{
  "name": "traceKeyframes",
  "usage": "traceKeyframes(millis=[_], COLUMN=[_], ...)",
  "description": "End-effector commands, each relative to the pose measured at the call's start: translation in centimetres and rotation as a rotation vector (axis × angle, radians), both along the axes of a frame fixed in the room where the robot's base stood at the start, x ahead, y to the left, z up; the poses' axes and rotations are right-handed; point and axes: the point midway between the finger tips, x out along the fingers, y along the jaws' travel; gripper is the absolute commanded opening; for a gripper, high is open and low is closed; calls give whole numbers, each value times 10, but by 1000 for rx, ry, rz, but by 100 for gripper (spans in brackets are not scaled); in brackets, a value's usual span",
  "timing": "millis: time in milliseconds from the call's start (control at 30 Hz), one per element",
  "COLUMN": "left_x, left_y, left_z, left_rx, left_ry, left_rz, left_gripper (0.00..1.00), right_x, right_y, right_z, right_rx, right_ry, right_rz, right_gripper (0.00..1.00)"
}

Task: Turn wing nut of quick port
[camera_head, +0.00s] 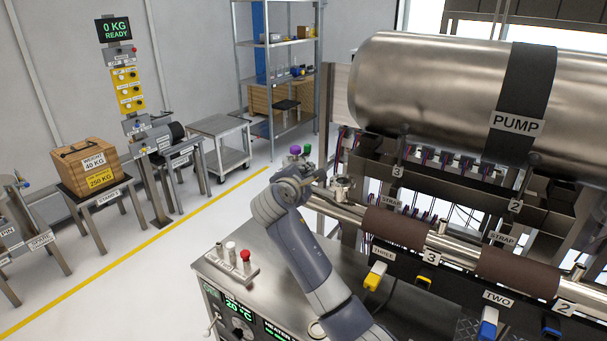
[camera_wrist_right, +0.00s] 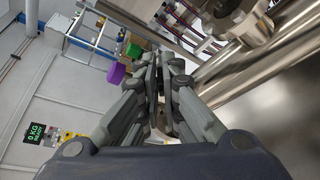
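My right gripper (camera_head: 316,176) is at the left end of the long steel pipe (camera_head: 345,210), beside a small metal fitting (camera_head: 342,186). That fitting may be the quick port, but I cannot make out its wing nut. In the right wrist view my right gripper (camera_wrist_right: 163,68) has its two fingers close together with a narrow dark gap. I cannot tell whether anything thin is between them. A metal flanged fitting (camera_wrist_right: 243,22) and the pipe (camera_wrist_right: 240,70) lie to the right of the fingers there. My left gripper is not in view.
A purple knob (camera_head: 295,150) and a green knob (camera_head: 308,149) show just behind my right gripper. The large pump cylinder (camera_head: 440,85) is above the pipe. A heater cabinet (camera_head: 225,285) with a red button is below.

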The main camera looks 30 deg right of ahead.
Motion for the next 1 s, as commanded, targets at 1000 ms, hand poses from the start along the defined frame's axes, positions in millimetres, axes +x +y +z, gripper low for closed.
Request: traceKeyframes(millis=[1000], left_x=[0], left_y=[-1], left_z=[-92], left_rx=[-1], left_ry=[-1], left_rz=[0], left_gripper=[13], right_x=[-5], right_y=[-2], right_z=[-20], right_rx=[264], right_ry=[-633], right_rz=[-4], right_gripper=[0])
